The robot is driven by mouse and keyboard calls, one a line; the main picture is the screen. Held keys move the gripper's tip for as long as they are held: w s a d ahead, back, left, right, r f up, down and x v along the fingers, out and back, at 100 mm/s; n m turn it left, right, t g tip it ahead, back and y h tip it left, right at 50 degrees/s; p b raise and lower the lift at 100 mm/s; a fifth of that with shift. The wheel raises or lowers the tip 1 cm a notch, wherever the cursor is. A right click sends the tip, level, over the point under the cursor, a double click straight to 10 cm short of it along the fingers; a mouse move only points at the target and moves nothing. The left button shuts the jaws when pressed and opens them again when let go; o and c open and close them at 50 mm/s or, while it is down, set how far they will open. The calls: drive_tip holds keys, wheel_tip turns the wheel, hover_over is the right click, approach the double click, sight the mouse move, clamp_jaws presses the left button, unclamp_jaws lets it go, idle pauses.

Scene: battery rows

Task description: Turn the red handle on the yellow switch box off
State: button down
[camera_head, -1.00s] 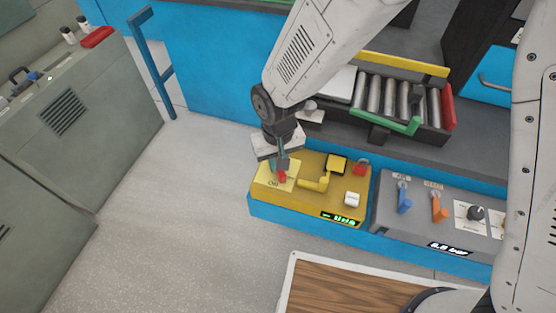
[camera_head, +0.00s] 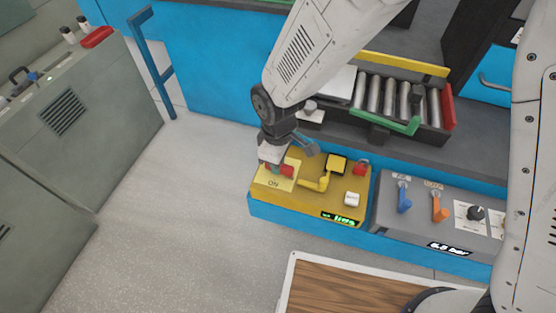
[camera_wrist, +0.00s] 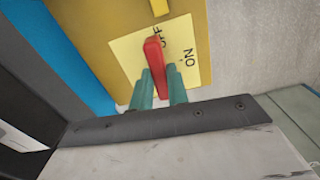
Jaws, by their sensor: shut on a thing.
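The yellow switch box (camera_head: 345,210) sits on a blue base in the head view; part of its yellow face (camera_wrist: 90,30) fills the top of the wrist view. The red handle (camera_head: 287,171) stands over a pale yellow label (camera_head: 272,184) with ON visible near its lower left. In the wrist view the red handle (camera_wrist: 154,55) lies between my gripper's two green fingers, its far end covering part of the word OFF; ON is to its right. My gripper (camera_head: 278,170) is shut on the red handle. Its fingers partly hide the handle.
A yellow lever (camera_head: 315,183), a red knob (camera_head: 360,168) and a white switch (camera_head: 352,199) sit close by on the box. A grey panel (camera_head: 380,218) with blue and orange levers is to the right. A roller conveyor (camera_head: 385,100) stands behind. The floor at left is clear.

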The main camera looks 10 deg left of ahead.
drive_tip(key=shift+w+a+n, duration=0.1)
drive_tip(key=shift+n, duration=0.5)
drive_tip(key=c, duration=1.4)
unclamp_jaws()
drive_tip(key=shift+o, duration=0.2)
drive_tip(key=shift+r, duration=0.1)
wheel_tip(320, 180, up, 8)
drive_tip(key=shift+f, duration=0.15)
